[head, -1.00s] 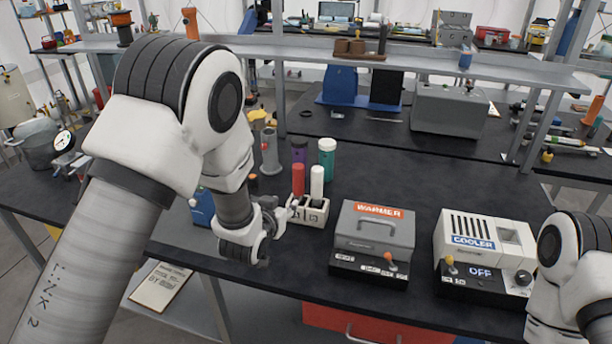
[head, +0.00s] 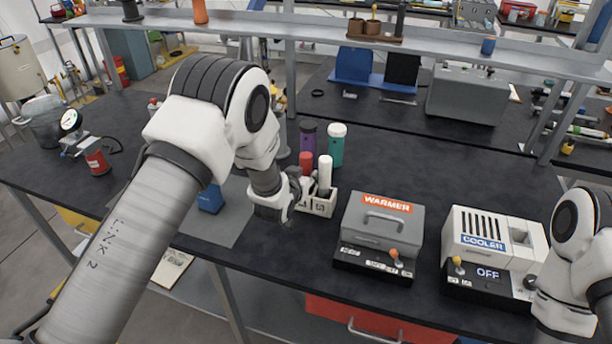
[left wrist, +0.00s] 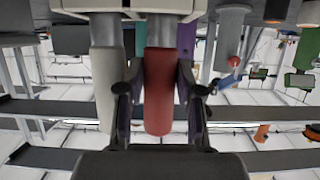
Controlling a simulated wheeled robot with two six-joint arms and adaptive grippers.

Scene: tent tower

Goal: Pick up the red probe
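The red probe (head: 305,160) stands upright in the front-left part of a white holder (head: 319,207) on the dark bench. A white probe (head: 325,172) stands beside it on the right. My left gripper (head: 300,188) is at the holder. The white probe (left wrist: 106,85) stands just outside one finger. My right arm shows at the right edge of the head view, but its gripper is out of view.
A purple bottle (head: 308,138) and a teal bottle (head: 336,147) stand close behind the holder. A grey warmer (head: 383,222) and a white cooler (head: 490,244) stand to its right. A blue object (head: 210,198) is to its left. A shelf (head: 350,39) crosses above the back.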

